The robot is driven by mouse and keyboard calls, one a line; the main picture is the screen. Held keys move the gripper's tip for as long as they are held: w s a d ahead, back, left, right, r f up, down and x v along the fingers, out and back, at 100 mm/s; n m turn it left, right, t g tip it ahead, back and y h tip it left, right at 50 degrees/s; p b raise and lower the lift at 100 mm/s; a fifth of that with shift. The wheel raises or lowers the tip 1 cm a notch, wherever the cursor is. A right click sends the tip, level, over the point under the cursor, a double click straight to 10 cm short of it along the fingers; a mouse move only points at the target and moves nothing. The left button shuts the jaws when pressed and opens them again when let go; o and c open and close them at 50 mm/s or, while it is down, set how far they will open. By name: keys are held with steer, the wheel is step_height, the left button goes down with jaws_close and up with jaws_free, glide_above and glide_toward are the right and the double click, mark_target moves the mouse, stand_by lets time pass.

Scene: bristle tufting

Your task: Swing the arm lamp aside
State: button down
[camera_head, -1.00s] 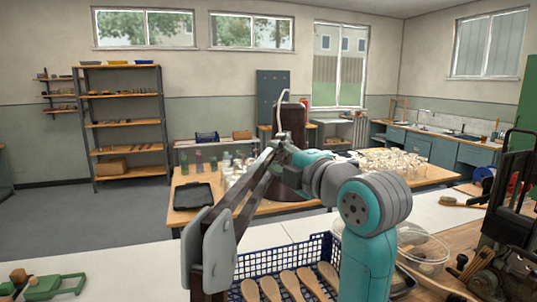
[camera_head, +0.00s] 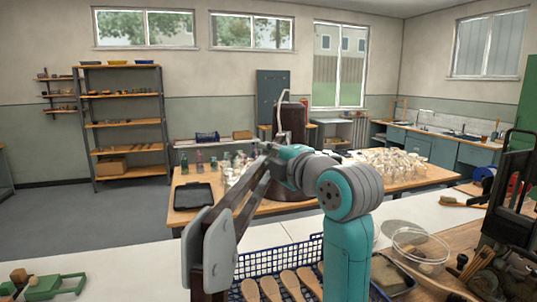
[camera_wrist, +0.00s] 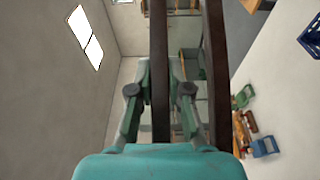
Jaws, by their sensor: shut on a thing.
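The arm lamp shows in the camera_head view as two dark brown bars (camera_head: 252,196) rising to the right from a dark post with grey side plates (camera_head: 219,250) in the lower left foreground. My gripper (camera_head: 270,151) is at the upper far end of the bars. In the camera_wrist view my gripper (camera_wrist: 160,100) has its two green-grey fingers on either side of one long dark bar (camera_wrist: 160,60), closed on it. The second bar (camera_wrist: 215,70) runs beside it, outside the right finger. I cannot make out a lamp head.
A blue crate (camera_head: 252,266) with several wooden brush handles stands on the white bench just right of the lamp post. A clear round bowl (camera_head: 420,244) and dark machinery are at the right. A wooden table (camera_head: 250,207) with bottles and a black tray is behind.

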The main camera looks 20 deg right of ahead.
steer(key=w+a+n+g+y, duration=0.2)
steer(key=a+y, duration=0.3)
steer(key=a, duration=0.7)
steer(key=w+a+n+g+y, duration=0.3)
steer(key=a+n+g+y, duration=0.1)
steer(key=a, duration=0.8)
steer(key=shift+a+n+y, duration=0.2)
steer(key=shift+n+y, duration=0.2)
steer(key=shift+n, duration=0.3)
steer(key=shift+w, duration=0.1)
steer(key=c, duration=1.2)
jaws_free()
steer(key=shift+o, duration=0.5)
steer(key=v, duration=1.2)
